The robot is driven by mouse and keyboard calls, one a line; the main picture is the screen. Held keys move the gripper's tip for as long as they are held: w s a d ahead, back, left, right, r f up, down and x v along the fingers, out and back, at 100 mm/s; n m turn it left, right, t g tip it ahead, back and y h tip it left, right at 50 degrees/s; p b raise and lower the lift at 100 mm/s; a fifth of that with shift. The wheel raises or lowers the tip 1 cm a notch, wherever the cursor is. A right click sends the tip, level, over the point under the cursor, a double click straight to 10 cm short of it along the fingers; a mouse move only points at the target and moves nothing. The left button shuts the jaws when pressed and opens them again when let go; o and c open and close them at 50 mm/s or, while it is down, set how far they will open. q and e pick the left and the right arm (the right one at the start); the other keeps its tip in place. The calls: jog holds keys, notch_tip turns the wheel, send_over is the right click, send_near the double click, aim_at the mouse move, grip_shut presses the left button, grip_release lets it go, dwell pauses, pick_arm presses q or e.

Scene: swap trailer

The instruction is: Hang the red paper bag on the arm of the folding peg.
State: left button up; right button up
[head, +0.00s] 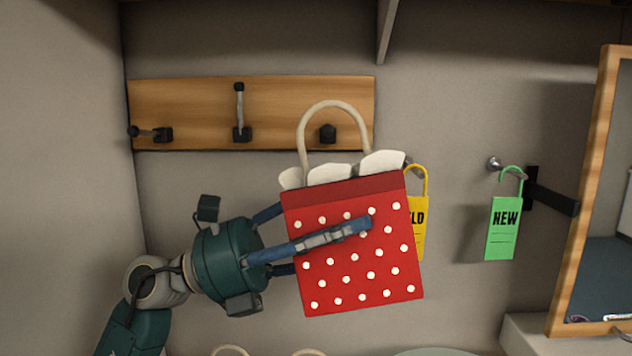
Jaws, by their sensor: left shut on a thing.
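The red paper bag (360,262) with white dots, white tissue and a cream loop handle (334,105) hangs slightly tilted before the wall. My left gripper (340,234) is shut on its body, one finger across the front; the other fingers go behind it. A wooden rack (190,100) carries three dark pegs. The left peg (152,133) has its arm pointing left, the middle peg (240,115) has its arm upright. The right peg (327,133) shows inside the handle loop, its arm not clearly visible. I cannot tell whether the loop is around it. My right gripper is out of view.
A yellow tag (420,215) hangs partly behind the bag's right side. A green NEW tag (503,230) hangs on a knob farther right. A wood-framed mirror (590,190) on a black bracket (553,192) stands at right. A shelf bracket (386,30) is above.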

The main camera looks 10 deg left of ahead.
pick_arm(q)
jog(key=shift+w+f+t, duration=0.2)
jog(key=shift+w+t, duration=0.05)
jog(key=shift+t, duration=0.05)
jog(key=shift+w+d+n, duration=0.1)
jog(key=shift+w+n, duration=0.2)
jog(key=w+a+f+b, duration=0.2)
jog(key=w+f, duration=0.1)
jog(key=w, duration=0.8)
jog(key=shift+w+a, duration=0.15)
jog(key=shift+a, duration=0.05)
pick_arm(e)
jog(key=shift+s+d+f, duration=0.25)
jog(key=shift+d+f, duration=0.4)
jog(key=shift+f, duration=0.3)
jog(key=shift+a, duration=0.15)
